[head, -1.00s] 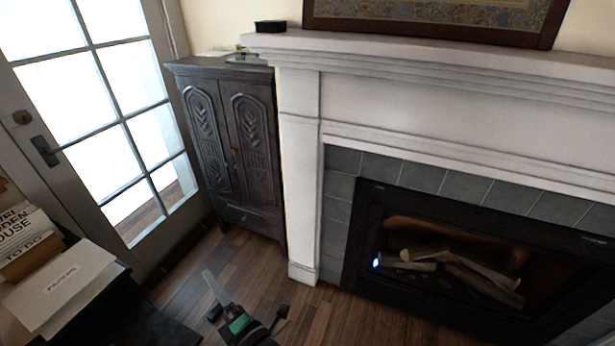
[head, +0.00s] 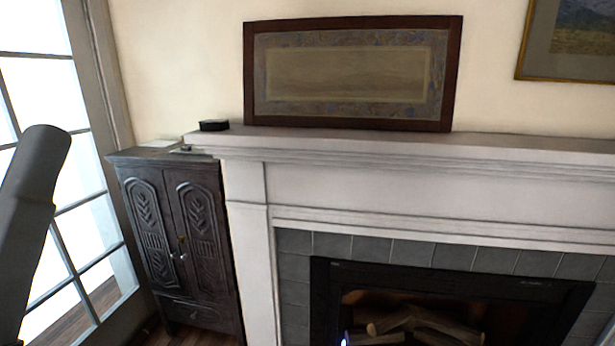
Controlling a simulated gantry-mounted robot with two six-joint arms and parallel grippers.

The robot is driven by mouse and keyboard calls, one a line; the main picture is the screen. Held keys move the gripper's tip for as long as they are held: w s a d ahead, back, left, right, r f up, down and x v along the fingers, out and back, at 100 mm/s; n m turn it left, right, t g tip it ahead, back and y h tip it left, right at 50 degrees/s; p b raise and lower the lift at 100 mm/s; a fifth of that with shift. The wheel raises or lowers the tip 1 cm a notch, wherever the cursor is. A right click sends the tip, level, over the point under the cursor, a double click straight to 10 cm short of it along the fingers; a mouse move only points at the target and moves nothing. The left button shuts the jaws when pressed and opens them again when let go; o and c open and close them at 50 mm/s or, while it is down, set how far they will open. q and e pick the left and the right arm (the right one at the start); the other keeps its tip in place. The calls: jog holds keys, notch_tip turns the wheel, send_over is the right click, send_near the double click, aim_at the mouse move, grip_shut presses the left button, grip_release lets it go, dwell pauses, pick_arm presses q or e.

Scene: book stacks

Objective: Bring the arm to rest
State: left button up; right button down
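A dark grey link of my own arm rises at the left edge of the head view, in front of the glass door. Its gripper lies outside the picture. My other gripper is not in view either.
A white fireplace mantel (head: 400,147) spans the right side, above a black firebox (head: 325,300) with logs (head: 415,322). A dark carved cabinet (head: 180,235) stands left of it. A small black box (head: 213,125) and a framed picture (head: 350,75) are on the mantel. A glass door (head: 85,205) is at left.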

pick_arm(q)
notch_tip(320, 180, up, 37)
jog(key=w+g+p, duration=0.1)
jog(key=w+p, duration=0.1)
jog(key=p, duration=3.6)
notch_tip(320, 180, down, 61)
jog(key=b, duration=6)
jog(key=shift+b, duration=0.35)
